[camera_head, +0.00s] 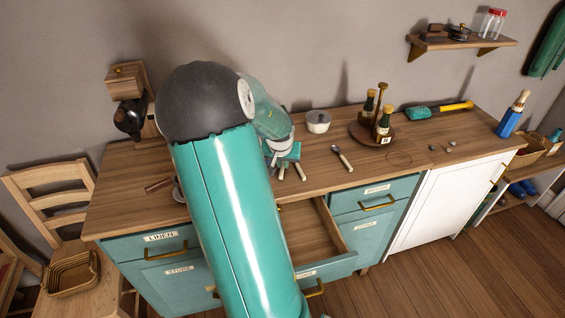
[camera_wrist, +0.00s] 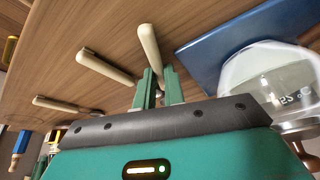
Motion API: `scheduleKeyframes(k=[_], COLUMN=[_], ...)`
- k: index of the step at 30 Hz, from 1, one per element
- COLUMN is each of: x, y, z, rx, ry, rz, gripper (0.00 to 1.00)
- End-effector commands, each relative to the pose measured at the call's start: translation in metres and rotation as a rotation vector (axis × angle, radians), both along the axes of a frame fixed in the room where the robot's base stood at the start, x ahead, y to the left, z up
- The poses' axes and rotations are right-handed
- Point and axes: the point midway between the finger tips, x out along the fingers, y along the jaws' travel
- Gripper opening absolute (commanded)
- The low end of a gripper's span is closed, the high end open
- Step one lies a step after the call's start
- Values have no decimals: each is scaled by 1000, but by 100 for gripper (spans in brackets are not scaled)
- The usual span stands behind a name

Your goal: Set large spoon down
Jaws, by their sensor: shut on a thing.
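My gripper (camera_head: 285,160) is low over the wooden counter, left of the white lidded pot. In the wrist view its two teal fingers (camera_wrist: 159,88) are shut on a cream-handled utensil (camera_wrist: 150,47), which fits the large spoon. Its head is hidden behind the fingers and gripper body.
An open drawer (camera_head: 315,240) juts out below the counter edge. A white pot (camera_head: 318,121) and a round tray with bottles (camera_head: 365,137) stand behind. A blue flat thing (camera_wrist: 225,55) and a clear rounded vessel (camera_wrist: 268,75) are close right of the fingers in the wrist view.

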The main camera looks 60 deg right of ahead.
Motion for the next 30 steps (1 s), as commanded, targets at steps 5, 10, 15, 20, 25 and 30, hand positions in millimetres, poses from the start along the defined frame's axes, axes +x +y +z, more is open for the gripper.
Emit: scheduleKeyframes(k=[5,10,15,20,25,30], x=[0,0,0,0,-2,-2], y=[0,0,0,1,2,2], z=[-1,-3,-9,-13,-15,-13], rx=[-2,-1,-1,2,6,5], ry=[0,0,1,3,8,8], rz=[1,1,1,2,1,1], gripper=[0,0,0,20,20,20])
